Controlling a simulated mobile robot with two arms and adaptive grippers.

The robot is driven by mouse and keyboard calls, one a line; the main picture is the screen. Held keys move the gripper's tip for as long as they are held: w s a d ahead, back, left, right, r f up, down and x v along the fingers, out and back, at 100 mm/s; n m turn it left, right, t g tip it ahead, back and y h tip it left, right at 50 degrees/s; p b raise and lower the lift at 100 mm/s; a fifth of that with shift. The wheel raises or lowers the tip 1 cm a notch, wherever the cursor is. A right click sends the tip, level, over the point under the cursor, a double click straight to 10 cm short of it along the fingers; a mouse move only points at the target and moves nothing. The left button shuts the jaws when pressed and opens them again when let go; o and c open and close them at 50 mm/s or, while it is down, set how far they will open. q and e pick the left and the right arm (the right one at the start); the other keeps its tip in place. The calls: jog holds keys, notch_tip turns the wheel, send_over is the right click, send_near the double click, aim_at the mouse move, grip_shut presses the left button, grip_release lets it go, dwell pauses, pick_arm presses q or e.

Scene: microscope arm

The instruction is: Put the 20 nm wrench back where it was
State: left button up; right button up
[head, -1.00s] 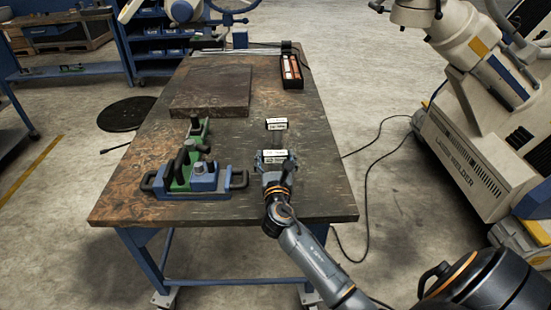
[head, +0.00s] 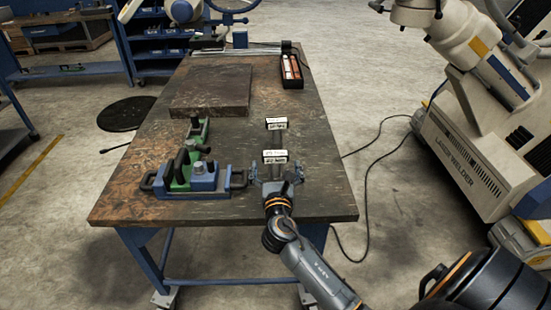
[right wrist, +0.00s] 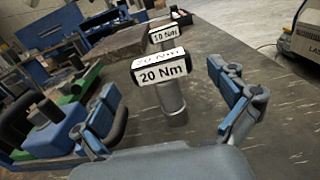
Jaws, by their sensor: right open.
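The 20 Nm wrench (head: 275,156) has a black head with white labels reading 20 Nm and a grey metal shaft. It stands upright on the near right part of the workbench; it also shows in the right wrist view (right wrist: 163,74). My right gripper (head: 276,174) is open and empty on the near side of the wrench. Its two fingers are spread left and right, apart from the shaft. My left gripper is not in view.
A similar 10 Nm wrench (head: 276,124) stands just behind. A blue and green fixture (head: 200,178) is at left on the workbench (head: 320,195). A dark plate (head: 210,90) and a box of red-and-white items (head: 291,72) lie farther back. The laser welder (head: 465,150) stands at right.

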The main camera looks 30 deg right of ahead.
jog(key=v, duration=0.8)
jog(key=shift+s, duration=0.1)
